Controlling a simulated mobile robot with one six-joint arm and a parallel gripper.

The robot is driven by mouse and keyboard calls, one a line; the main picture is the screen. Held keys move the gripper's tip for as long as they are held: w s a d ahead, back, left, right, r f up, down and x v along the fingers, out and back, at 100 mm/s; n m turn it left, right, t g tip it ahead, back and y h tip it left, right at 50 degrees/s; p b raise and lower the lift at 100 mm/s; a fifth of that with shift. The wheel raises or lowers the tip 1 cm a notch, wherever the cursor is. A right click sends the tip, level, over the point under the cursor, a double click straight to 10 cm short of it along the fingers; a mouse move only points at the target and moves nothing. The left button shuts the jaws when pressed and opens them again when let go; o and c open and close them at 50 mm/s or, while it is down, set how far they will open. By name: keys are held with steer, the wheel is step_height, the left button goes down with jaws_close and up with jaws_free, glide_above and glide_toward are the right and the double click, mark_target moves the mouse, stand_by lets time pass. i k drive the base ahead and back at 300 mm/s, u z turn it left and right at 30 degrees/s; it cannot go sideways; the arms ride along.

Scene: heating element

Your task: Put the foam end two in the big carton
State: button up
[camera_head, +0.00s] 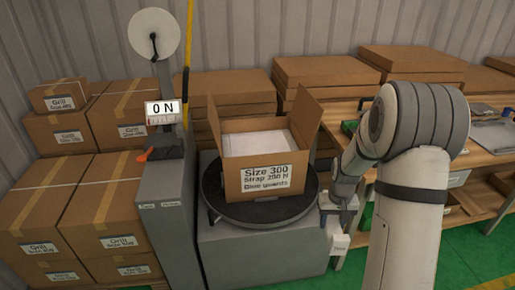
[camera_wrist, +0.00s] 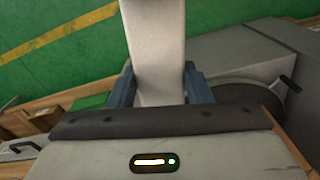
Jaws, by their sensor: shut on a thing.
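The big carton (camera_head: 262,177) stands with its flaps open on a dark round turntable, its printed label facing me. A flat white piece shows inside it. My gripper (camera_head: 338,212) is to the right of the carton and lower than its rim, outside it. It is shut on a pale foam end (camera_head: 340,241), which hangs below the fingers. In the wrist view the foam end (camera_wrist: 155,45) sits between the two blue-grey fingers and reaches out past the top of the picture.
The turntable (camera_head: 222,207) rests on a grey machine (camera_head: 265,257), with a grey column (camera_head: 167,205) at its left. Stacked cartons (camera_head: 110,205) fill the left. A wooden bench (camera_head: 480,152) with flat cartons behind it stands at the right. Green floor (camera_head: 455,265) lies in front.

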mark_target(279, 146)
steer(key=z, duration=0.45)
steer(key=i, duration=1)
steer(key=u, duration=0.45)
